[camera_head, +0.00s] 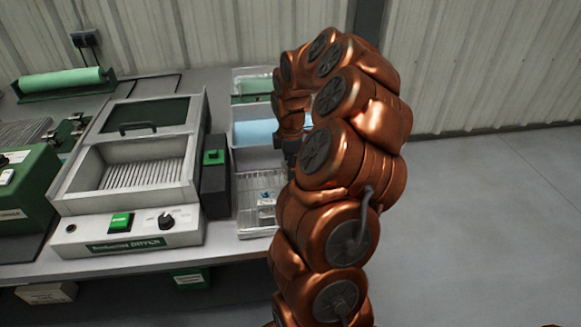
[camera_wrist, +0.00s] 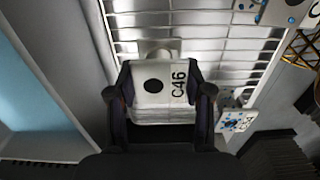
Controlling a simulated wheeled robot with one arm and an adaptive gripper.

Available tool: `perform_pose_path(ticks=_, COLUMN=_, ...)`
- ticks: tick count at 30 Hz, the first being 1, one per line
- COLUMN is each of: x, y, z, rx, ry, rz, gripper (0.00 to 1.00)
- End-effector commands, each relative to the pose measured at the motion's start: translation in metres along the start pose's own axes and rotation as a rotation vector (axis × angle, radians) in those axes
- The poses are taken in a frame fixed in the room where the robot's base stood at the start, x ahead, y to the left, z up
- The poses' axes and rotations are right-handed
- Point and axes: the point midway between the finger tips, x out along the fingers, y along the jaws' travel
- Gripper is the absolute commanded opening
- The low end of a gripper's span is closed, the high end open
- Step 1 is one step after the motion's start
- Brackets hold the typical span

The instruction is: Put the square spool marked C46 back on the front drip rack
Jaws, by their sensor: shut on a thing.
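The square spool (camera_wrist: 150,98) is pale, with a dark round hole and the mark C46 on its face. My gripper (camera_wrist: 165,92) is shut on it, with one dark finger on each side in the wrist view. Beyond the spool lies a white wire rack (camera_wrist: 222,48). The spool overlaps the rack in the picture, and I cannot tell whether it touches. In the head view the front rack (camera_head: 249,221) stands at the right end of the bench. My arm hides the gripper's fingers and the held spool there.
Pale pieces with blue dots lie at the wrist view's upper right (camera_wrist: 284,12) and right (camera_wrist: 236,121). A tray of blue liquid (camera_head: 256,131) stands behind the front rack. A dryer (camera_head: 126,228) and a dark box with a green top (camera_head: 214,185) stand to the left.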

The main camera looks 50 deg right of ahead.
Motion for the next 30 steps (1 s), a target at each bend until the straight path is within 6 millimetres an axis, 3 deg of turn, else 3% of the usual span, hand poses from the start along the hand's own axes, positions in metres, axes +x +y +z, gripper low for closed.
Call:
perform_pose_path(ticks=13, x=0.0093, y=0.0005, z=0.0001, rx=0.001, ry=0.0, rz=0.002, gripper=0.0)
perform_pose_path(ticks=14, x=0.0085, y=0.0006, z=0.0, rx=0.001, ry=0.0, rz=0.002, gripper=0.53)
perform_pose_path(ticks=20, x=0.0083, y=0.0005, z=0.0, rx=0.001, ry=0.0, rz=0.002, gripper=0.74)
perform_pose_path(ticks=30, x=0.0069, y=0.0005, z=-0.0001, rx=0.001, ry=0.0, rz=0.002, gripper=0.75)
